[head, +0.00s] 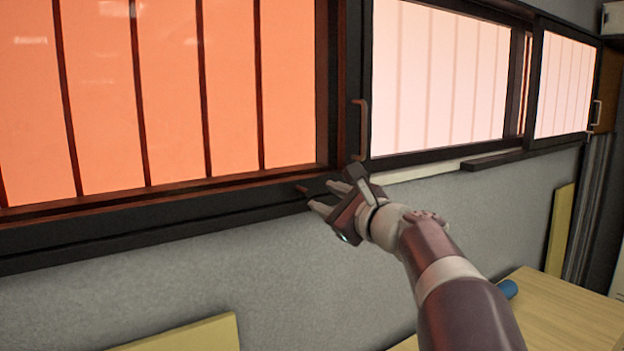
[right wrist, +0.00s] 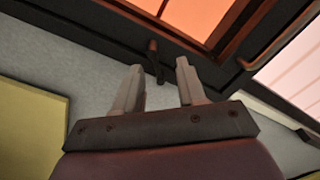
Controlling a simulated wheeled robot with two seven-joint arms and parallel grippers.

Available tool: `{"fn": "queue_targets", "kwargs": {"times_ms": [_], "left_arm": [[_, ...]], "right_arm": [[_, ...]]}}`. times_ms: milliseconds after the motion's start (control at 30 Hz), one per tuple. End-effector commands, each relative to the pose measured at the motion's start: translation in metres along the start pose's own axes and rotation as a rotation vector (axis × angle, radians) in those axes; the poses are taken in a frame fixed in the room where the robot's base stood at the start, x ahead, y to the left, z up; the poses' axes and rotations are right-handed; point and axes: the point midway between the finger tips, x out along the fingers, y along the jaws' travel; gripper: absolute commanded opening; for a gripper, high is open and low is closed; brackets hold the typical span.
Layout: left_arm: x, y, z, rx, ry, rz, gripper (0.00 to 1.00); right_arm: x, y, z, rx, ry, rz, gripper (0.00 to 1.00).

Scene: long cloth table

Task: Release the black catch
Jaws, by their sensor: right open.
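A small dark catch (right wrist: 155,62) sticks out from the lower window frame in the right wrist view. Its end shows brownish in the head view (head: 302,188), at the sill of the orange-lit window. My right gripper (head: 328,197) is open just to the right of the catch and pointing toward it. In the right wrist view, the catch appears between the two pale fingertips of the gripper (right wrist: 159,68), a little beyond them. I cannot tell whether a finger touches it. My left gripper is not in view.
The orange window (head: 170,100) fills the left; a paler sliding window (head: 440,80) with a bar handle (head: 360,128) is beside it. A grey wall (head: 260,270) lies below. A wooden table (head: 570,320) with a blue object (head: 508,289) stands at lower right.

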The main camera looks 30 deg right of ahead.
Motion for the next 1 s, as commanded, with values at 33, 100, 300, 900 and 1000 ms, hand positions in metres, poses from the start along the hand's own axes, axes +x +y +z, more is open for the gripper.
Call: {"fn": "queue_targets", "kwargs": {"times_ms": [33,100,300,900,1000], "left_arm": [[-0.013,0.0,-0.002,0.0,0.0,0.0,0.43],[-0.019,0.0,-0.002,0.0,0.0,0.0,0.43],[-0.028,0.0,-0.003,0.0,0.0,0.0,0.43],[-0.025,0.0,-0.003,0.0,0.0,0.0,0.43],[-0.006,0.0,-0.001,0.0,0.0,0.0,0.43]], "right_arm": [[0.012,-0.003,0.005,0.001,0.0,0.005,0.4],[0.027,-0.002,0.004,0.0,0.001,0.004,0.4],[0.052,0.0,0.002,-0.002,0.0,0.003,0.4],[0.054,0.002,0.0,-0.008,-0.001,0.002,0.0],[0.054,0.009,-0.005,-0.057,-0.004,0.001,0.0]]}}
